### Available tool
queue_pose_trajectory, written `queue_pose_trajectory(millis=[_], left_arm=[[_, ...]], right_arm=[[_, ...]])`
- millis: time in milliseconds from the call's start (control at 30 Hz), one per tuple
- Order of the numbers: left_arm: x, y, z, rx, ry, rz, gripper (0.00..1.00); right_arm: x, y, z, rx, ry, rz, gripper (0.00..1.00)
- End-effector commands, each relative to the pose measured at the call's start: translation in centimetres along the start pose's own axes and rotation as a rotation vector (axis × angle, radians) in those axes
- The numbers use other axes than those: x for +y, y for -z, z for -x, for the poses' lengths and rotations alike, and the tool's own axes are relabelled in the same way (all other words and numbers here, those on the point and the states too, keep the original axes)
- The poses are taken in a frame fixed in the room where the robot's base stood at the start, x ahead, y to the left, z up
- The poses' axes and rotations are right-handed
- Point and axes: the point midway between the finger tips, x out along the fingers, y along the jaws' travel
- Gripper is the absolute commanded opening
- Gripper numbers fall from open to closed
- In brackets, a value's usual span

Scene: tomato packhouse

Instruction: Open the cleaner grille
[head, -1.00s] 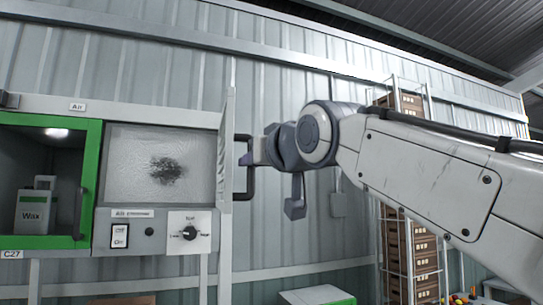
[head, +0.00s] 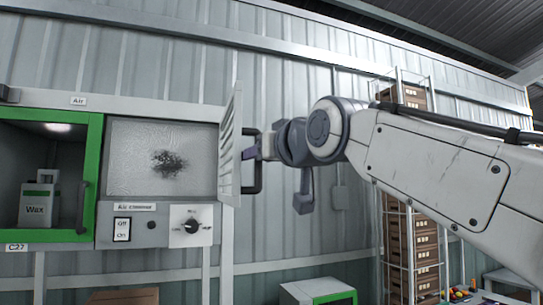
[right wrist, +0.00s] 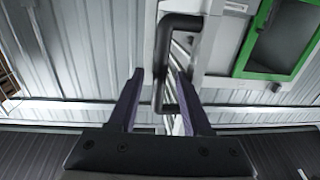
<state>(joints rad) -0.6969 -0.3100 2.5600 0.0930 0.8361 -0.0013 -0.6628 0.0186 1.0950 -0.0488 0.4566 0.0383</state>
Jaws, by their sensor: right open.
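The cleaner grille (head: 230,145), a pale slatted panel, stands swung out from the right side of the air cleaner (head: 209,232) and shows nearly edge-on in the head view. Behind the opening is a whitish filter (head: 135,145) with a dark dirt patch. The grille's black bar handle (head: 257,176) is on its right face. My right gripper (head: 251,153) is at this handle, its arm coming from the right. In the right wrist view the handle (right wrist: 162,60) passes between the open fingers of the gripper (right wrist: 160,76); contact cannot be told. My left gripper is out of view.
A green-framed cabinet (head: 94,185) with a wax container (head: 38,202) is left of the filter. An on/off switch (head: 122,229) and a dial (head: 192,226) sit below. A rack of brown crates (head: 413,250) stands at the right, behind my arm.

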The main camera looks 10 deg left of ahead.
Motion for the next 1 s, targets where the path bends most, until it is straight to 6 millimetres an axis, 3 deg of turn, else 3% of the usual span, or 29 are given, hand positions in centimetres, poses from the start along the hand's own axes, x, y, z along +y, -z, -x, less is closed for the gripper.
queue_pose_trajectory(millis=[267, 700, 1000], left_arm=[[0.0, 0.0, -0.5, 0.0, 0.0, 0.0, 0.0], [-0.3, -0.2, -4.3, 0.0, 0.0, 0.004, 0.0], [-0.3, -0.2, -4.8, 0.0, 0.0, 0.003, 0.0]], right_arm=[[0.0, -0.1, 0.7, 0.002, 0.0, 0.0, 0.49], [-0.1, -0.3, 8.7, 0.003, 0.0, 0.001, 0.49], [-0.1, 0.0, 10.6, 0.0, 0.0, 0.0, 0.49]])
